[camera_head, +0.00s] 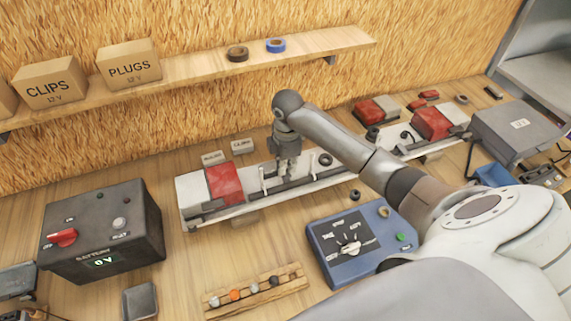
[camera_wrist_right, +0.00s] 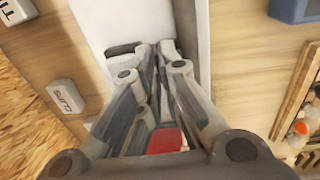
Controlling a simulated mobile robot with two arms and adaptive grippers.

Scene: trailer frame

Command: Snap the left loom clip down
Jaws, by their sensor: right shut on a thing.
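The white trailer frame bar (camera_head: 240,209) lies along the bench with a red lamp (camera_head: 224,182) near its left end. A dark loom (camera_head: 300,181) runs along it. A small pale upright (camera_head: 262,177), perhaps the left loom clip, stands just left of my right gripper (camera_head: 288,174). My right gripper points down at the bar, its fingers close together on something small. In the right wrist view, the fingertips (camera_wrist_right: 155,48) hide what is between them. A red lamp (camera_wrist_right: 165,140) shows behind the fingers there. My left gripper is not in view.
A black battery box (camera_head: 102,230) stands at left and a blue tester (camera_head: 350,243) in front of the bar. A wooden rack (camera_head: 255,291) of small plugs lies at the front. A second red lamp (camera_head: 432,122) is at right. A shelf (camera_head: 200,68) hangs above.

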